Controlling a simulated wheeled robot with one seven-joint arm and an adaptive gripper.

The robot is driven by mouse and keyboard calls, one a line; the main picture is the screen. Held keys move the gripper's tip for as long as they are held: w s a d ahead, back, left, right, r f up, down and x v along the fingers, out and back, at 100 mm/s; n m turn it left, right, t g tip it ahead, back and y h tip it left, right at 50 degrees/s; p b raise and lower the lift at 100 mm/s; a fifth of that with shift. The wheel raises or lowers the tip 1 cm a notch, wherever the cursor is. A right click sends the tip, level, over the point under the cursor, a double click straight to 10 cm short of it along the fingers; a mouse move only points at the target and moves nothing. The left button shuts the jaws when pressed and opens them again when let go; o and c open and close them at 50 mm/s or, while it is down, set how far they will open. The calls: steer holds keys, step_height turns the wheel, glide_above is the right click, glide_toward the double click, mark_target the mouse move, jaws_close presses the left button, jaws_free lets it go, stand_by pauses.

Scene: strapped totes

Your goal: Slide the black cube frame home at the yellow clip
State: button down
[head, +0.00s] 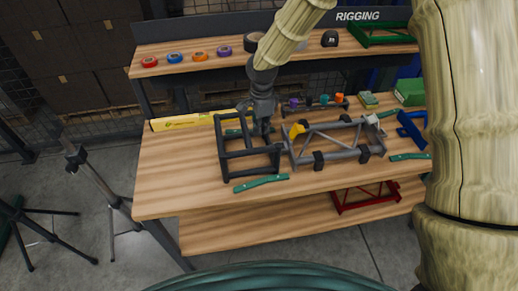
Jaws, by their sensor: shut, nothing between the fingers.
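The black cube frame (223,150) stands upright on the wooden bench, left of the grey truss (335,153). The yellow clip (297,130) sits on the truss's upper left end, close to the cube frame's right side. Whether frame and truss touch I cannot tell. My gripper (264,130) is shut, pointing down at the cube frame's upper right part. Its fingertips are small and dark against the frame, so I cannot tell whether they touch it. A grey clip (372,120) shows at the truss's upper right end.
A green strap (262,182) lies in front of the cube frame and another (410,156) lies at right. A yellow level (185,121) lies at the back left. Small coloured parts (318,101) stand behind the truss. A blue bracket (411,129) is at right. The bench's left front is clear.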

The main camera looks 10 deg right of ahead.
steer(key=shift+w+f+p, duration=0.15)
steer(key=shift+f+p, duration=1.4)
steer(key=shift+f, duration=3.6)
